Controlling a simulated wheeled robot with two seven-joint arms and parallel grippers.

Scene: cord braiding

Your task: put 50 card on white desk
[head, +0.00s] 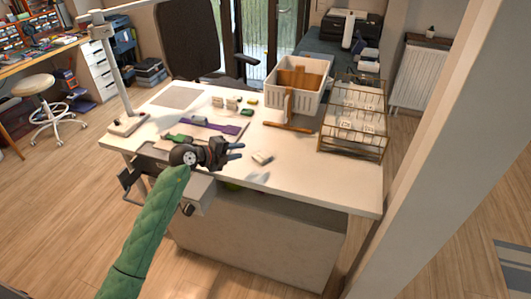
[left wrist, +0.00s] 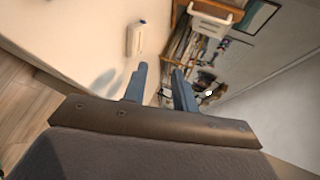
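The white desk (head: 310,180) fills the middle of the head view, and its top also shows in the left wrist view (left wrist: 85,30). My left gripper (head: 238,151) is above the desk's front part; its two blue fingers stand apart with nothing between them, as the left wrist view also shows (left wrist: 160,85). I cannot make out a card marked 50. My right gripper is not in view.
A wire rack (head: 355,90) with white items stands at the desk's right. A white crate (head: 312,87) and a wooden stand (head: 288,126) are near it. Several small items, a purple piece (head: 222,128) and a lamp base (head: 127,124) occupy the left. The right front is clear.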

